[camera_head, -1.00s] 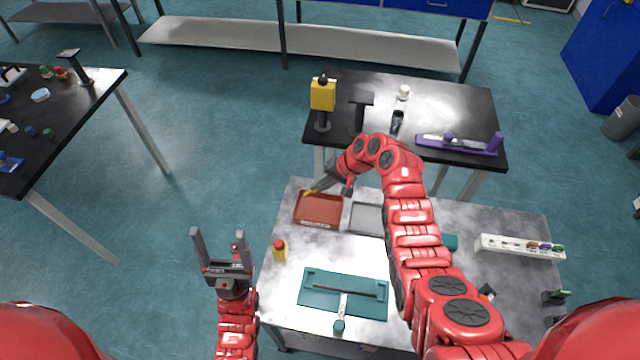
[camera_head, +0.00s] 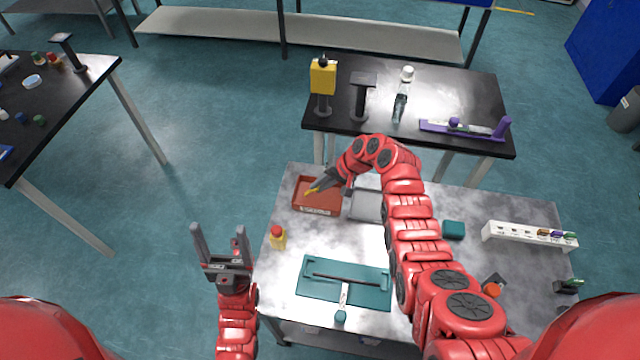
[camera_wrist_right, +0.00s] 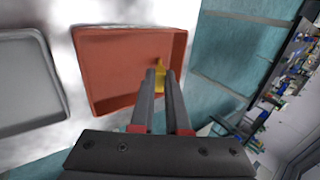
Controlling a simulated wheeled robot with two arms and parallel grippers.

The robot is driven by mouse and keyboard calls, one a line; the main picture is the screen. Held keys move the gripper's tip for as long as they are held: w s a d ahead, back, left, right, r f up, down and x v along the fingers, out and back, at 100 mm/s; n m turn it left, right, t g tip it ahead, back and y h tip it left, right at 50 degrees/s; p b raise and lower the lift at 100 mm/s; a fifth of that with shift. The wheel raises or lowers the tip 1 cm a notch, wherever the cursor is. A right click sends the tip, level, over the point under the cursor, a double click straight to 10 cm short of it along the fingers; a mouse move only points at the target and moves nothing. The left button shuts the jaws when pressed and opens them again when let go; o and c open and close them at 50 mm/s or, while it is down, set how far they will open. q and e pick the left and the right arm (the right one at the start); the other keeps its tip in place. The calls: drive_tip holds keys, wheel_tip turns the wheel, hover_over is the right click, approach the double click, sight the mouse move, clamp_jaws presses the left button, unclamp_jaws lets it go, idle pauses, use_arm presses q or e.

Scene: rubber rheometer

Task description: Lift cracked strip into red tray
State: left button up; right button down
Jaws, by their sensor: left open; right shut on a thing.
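The red tray (camera_head: 318,209) lies at the back left of the grey table. My right gripper (camera_head: 318,187) is shut on a small yellow strip (camera_head: 311,191) and holds it over the tray's inside. The right wrist view shows the strip (camera_wrist_right: 160,74) sticking out past the fingertips, above the floor of the red tray (camera_wrist_right: 120,70) near its right wall. I cannot tell whether it touches the floor, and no crack is visible. My left gripper (camera_head: 220,238) is open and empty, off the table's left edge.
A grey tray (camera_head: 366,207) stands right of the red tray. A teal board (camera_head: 315,293) with a dark bar lies in front. A yellow bottle with a red cap (camera_head: 278,238) stands at the left edge. A white rack (camera_head: 515,237) is at the right. The black table (camera_head: 340,130) is behind.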

drive_tip(key=c, duration=0.8)
unclamp_jaws()
drive_tip(key=shift+c, duration=0.2)
drive_tip(key=shift+d+r, duration=0.1)
drive_tip(key=shift+r, duration=0.05)
drive_tip(key=v, duration=1.7)
drive_tip(key=shift+p, duration=0.35)
drive_tip(key=shift+d, duration=0.1)
